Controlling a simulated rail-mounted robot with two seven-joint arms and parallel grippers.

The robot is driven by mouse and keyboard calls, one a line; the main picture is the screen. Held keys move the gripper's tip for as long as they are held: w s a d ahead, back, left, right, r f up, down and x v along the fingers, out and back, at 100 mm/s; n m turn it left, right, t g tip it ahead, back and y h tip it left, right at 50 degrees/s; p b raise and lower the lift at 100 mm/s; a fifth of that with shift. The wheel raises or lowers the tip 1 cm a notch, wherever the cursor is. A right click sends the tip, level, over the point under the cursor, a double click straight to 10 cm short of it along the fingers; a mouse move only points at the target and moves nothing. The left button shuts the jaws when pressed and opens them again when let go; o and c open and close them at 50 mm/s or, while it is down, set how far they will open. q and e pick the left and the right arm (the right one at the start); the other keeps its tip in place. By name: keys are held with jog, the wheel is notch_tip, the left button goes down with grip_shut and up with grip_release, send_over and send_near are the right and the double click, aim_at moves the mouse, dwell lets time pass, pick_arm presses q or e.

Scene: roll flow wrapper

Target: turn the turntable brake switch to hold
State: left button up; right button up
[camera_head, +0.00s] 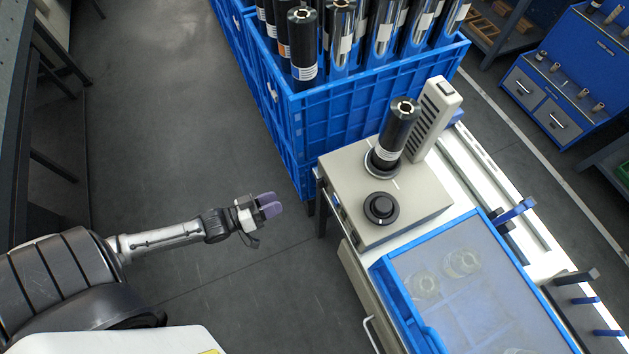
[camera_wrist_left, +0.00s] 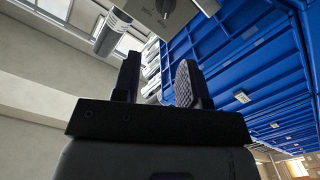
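A grey box-shaped unit (camera_head: 355,165) stands on the bench. A black roll (camera_head: 397,130) stands upright on its round turntable (camera_head: 382,164). A round black knob (camera_head: 381,208) sits on top of the unit, nearer the front. I cannot tell from its small marks which way it is set. My right gripper is not in view.
A blue crate (camera_head: 330,110) full of upright rolls stands behind the unit. A blue-framed tray (camera_head: 400,290) with a clear cover lies in front of it on the bench. A pale vented housing (camera_head: 434,115) rises beside the roll. Open floor surrounds my left gripper.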

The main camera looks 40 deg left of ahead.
aim_at(321, 183)
pick_arm(q)
jog(key=a+b+x, duration=0.1)
jog(key=b+x, duration=0.2)
jog(key=x, duration=1)
jog(key=shift+w+d+f, duration=0.15)
jog(key=shift+w+f, duration=0.1)
jog(key=shift+w, duration=0.25)
jog(key=shift+c, duration=0.3)
jog(key=shift+c, duration=0.8)
grip_shut()
